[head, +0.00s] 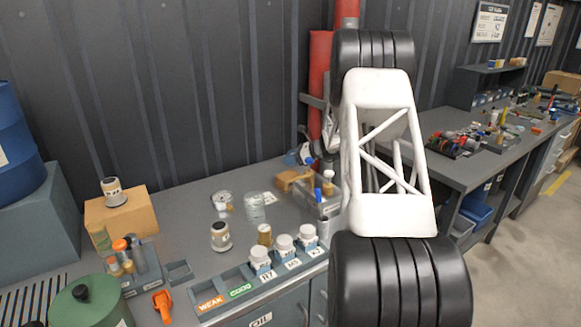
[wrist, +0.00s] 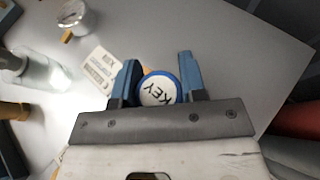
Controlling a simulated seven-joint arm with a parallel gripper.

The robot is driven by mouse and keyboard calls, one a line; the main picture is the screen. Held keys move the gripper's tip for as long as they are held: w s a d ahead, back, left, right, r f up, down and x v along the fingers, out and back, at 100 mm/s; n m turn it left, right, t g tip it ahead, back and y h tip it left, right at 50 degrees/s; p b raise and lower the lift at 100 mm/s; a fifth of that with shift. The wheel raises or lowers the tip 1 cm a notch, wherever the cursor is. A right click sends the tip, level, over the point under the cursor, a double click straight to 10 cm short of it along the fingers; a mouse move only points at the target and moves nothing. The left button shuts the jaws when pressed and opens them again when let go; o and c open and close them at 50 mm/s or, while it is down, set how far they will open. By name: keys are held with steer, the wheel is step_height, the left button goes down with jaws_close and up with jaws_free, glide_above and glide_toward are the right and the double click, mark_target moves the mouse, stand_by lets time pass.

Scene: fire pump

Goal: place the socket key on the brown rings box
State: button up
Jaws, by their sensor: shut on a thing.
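My gripper (wrist: 160,82) shows in the wrist view with its two blue fingers closed on the socket key (wrist: 158,91). The key's round end faces the camera: a white disc with a blue rim, marked KEY. Its lower part is hidden, and a bit of orange shows behind it. In the head view, my white arm hides most of the gripper, and I cannot make out the key clearly. A small brown box (head: 290,180) lies on the bench left of the gripper area. A larger tan box (head: 120,217) stands far left with a jar on it. I cannot read a rings label on either.
A gauge (head: 221,199), a clear glass jar (head: 255,206) and a dark-lidded jar (head: 220,236) stand on the bench. Several white-capped bottles (head: 285,246) stand in a front rack. A red pipe (head: 320,85) rises behind.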

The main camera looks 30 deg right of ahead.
steer(key=shift+f, duration=1.8)
steer(key=shift+f, duration=0.15)
steer(key=o, duration=0.9)
steer(key=shift+o, duration=0.2)
steer(key=v, duration=1.2)
steer(key=shift+r, duration=0.25)
